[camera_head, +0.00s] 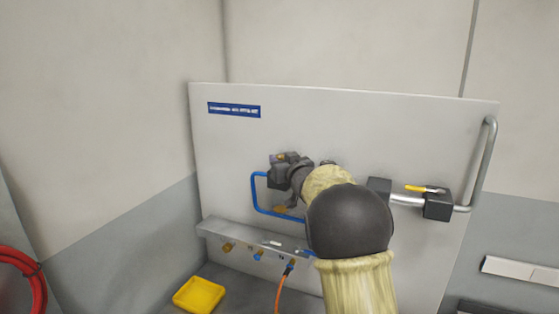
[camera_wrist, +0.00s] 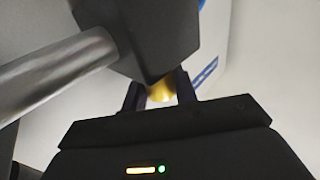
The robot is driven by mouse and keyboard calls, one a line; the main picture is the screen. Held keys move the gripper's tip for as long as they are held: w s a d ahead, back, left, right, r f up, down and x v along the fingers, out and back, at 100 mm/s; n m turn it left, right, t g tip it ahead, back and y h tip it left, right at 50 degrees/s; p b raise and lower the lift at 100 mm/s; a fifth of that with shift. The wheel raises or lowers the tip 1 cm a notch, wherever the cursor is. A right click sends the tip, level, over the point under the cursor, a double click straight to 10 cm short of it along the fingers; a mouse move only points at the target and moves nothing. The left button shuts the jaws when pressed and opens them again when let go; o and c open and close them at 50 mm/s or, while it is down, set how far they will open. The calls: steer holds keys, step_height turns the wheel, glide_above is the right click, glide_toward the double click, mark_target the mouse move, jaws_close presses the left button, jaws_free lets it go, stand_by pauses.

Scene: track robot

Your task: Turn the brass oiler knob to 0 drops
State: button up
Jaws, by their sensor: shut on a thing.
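The brass oiler knob (camera_wrist: 160,90) shows in the wrist view as a small gold piece below a dark block (camera_wrist: 150,35). My gripper (camera_wrist: 160,84) has one dark finger on each side of the knob and is shut on it. In the head view my gripper (camera_head: 290,168) is at the panel, left of my arm. It covers most of the knob there, and my arm hides part of the pipework. No drop scale or mark on the knob can be read in either view.
A grey panel (camera_head: 345,115) carries a blue bent tube (camera_head: 254,192), a dark block (camera_head: 437,205) with a yellow lever (camera_head: 417,188), and a silver pipe (camera_head: 488,160) at right. Below are a ledge with fittings, an orange hose (camera_head: 280,290) and a yellow tray (camera_head: 199,295).

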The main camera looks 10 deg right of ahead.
steer(key=o, duration=0.9)
steer(key=shift+o, duration=0.2)
steer(key=b+v, duration=0.6)
steer(key=v, duration=1.1)
steer(key=shift+s, duration=0.25)
steer(key=shift+f, duration=0.1)
